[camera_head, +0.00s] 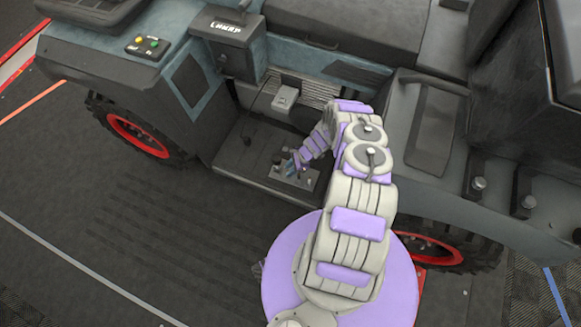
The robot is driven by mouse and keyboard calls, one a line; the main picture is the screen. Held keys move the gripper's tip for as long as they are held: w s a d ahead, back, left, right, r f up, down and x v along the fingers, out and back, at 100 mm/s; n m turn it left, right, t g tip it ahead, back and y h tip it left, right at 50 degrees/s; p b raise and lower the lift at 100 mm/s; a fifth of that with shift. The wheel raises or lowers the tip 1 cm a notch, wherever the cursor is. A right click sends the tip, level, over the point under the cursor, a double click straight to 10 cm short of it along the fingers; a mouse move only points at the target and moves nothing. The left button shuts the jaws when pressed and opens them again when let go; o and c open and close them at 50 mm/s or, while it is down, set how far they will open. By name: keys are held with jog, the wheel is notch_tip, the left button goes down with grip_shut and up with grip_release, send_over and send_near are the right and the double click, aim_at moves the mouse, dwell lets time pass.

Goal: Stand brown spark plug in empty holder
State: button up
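A small grey holder block (308,181) sits low on the dark floor of the vehicle, near the middle of the picture. Several small upright pieces show on it, too small to tell apart. I cannot make out which one is the brown spark plug or which place is empty. My gripper (291,168) reaches down from the right, right over the holder block. Its fingertips are tiny here and overlap the pieces, so I cannot tell whether they are open, shut or holding something.
The vehicle's dark floor (245,160) surrounds the block. A grey box (285,98) stands behind it, and a dark seat (432,135) is at the right. A panel with coloured buttons (147,44) is at the upper left. Red-rimmed wheels (138,135) flank the vehicle.

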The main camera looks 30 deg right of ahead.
jog(key=shift+o, duration=1)
jog(key=shift+r, duration=0.1)
jog(key=p+v, duration=0.4)
jog(key=v, duration=1.3)
jog(key=shift+d, duration=0.15)
jog(key=shift+r, duration=0.1)
